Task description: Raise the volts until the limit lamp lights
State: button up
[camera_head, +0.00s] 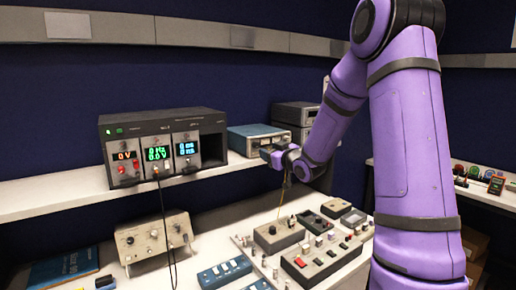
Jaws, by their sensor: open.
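A black rack instrument (163,146) stands on the white shelf at left centre. Its left module has a red display (125,155) reading 0 V, with red knobs or terminals below it. The middle module has a green display (156,154) showing 0 Hz and 0.0 V, and the right module has a cyan display (186,148). A small green light shows at the top left of its face. I cannot tell which part is the limit lamp. My gripper (272,156) is to the right of the rack, apart from it, in front of a blue-grey instrument. Its fingers are small and partly hidden.
A blue-grey instrument (250,134) and stacked grey units stand right of the rack. A black cable hangs from the middle module to the lower bench. The bench holds a beige box (154,240), blue switch boxes (224,272) and several small control boxes. A thin yellowish lead hangs below my gripper.

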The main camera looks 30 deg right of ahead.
aim_at(258, 146)
jog(key=w, duration=0.7)
jog(key=shift+a, duration=0.15)
jog(key=c, duration=0.9)
